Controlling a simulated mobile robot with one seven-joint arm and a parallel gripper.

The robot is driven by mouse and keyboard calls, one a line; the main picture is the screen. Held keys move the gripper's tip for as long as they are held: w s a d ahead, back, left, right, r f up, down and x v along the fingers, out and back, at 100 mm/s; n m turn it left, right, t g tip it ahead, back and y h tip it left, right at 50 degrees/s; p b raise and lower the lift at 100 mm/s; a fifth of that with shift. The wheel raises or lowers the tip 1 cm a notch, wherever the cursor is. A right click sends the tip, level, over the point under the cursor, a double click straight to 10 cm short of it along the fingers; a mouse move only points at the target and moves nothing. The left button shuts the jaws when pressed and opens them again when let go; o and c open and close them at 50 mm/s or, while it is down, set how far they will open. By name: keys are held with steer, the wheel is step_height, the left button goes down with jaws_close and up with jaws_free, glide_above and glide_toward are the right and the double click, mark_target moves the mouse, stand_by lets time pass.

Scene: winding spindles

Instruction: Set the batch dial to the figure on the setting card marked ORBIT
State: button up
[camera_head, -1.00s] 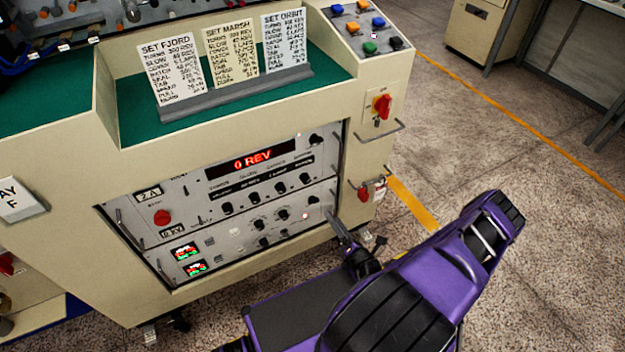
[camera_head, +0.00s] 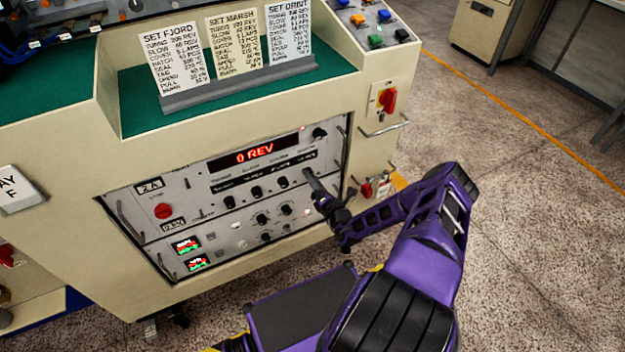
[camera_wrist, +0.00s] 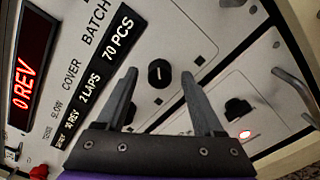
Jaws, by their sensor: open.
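The ORBIT card (camera_head: 289,32) stands rightmost of three cards on the cabinet's green shelf; its small figures are too blurred to read surely. In the wrist view, the batch window (camera_wrist: 118,38) reads 70 PCS under the word BATCH. The black batch dial (camera_wrist: 158,73), with a pale pointer mark, sits on the panel below that window. My gripper (camera_wrist: 159,80) is open, its two grey fingers pointing at the panel, one on each side of the dial in this view. Contact with the dial cannot be told.
The FJORD card (camera_head: 178,60) and MARSH card (camera_head: 236,45) stand beside ORBIT. A red display (camera_head: 255,154) reads 0 REV. Other black knobs (camera_head: 257,192) sit close to the left. A panel handle (camera_wrist: 290,95) and another knob (camera_wrist: 238,108) are near my fingers.

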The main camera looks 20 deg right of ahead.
steer(key=shift+w, duration=0.2)
jaws_close()
stand_by(0.3)
steer(key=shift+n+p, duration=0.9)
steer(key=shift+n, duration=1.9)
jaws_free()
